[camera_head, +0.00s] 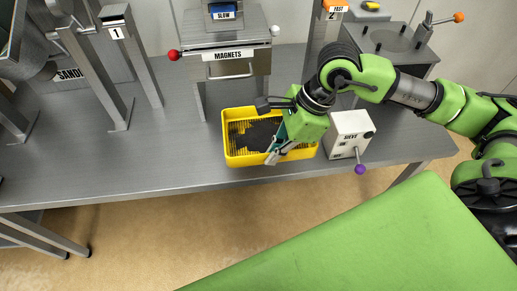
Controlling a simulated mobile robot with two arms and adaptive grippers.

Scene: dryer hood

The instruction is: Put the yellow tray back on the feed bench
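The yellow tray (229,161) sits on the grey metal bench (130,165), near its front edge and below the machine marked MAGNETS. Dark grains (250,133) lie on the tray's ribbed floor. My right gripper (273,156) reaches down over the right part of the tray, its fingertips near the front wall. It hides part of the tray's right side and back rim. I cannot tell whether its fingers grip the wall or are apart. My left gripper is not in view.
A white SIEVE box (350,133) with a purple-knobbed lever stands close right of the tray. The MAGNETS machine (228,62) stands behind it. Metal legs marked 1 (117,33) are at the left. The bench top left of the tray is clear.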

